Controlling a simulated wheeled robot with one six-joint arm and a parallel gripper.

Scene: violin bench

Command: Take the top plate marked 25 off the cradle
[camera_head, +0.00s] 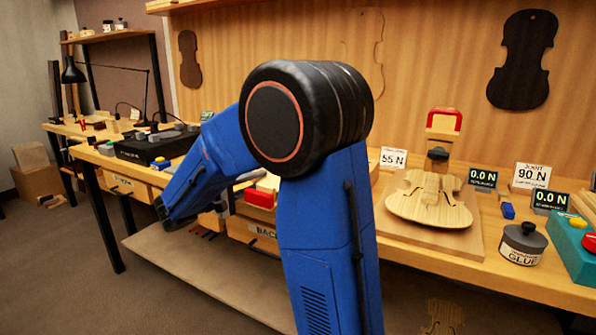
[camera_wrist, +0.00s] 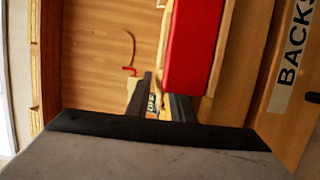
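My gripper (camera_wrist: 161,90) shows in the wrist view as two dark fingers with a narrow gap between them. It looks open, with nothing clearly held. A red block (camera_wrist: 193,45) on pale wood is close to the right finger. In the head view my blue arm hides much of the bench middle, and I cannot make out the fingers. A pale violin-shaped plate (camera_head: 430,205) lies on a wooden board (camera_head: 455,248) right of my arm, well away from the gripper. I can read no 25 on any plate and cannot pick out the cradle with certainty.
A drawer front labelled BACKS (camera_wrist: 290,55) is at the right of the wrist view. A glue pot (camera_head: 522,245), a teal box (camera_head: 575,250) and small force displays (camera_head: 482,179) stand on the bench at right. A black case (camera_head: 150,148) is at left.

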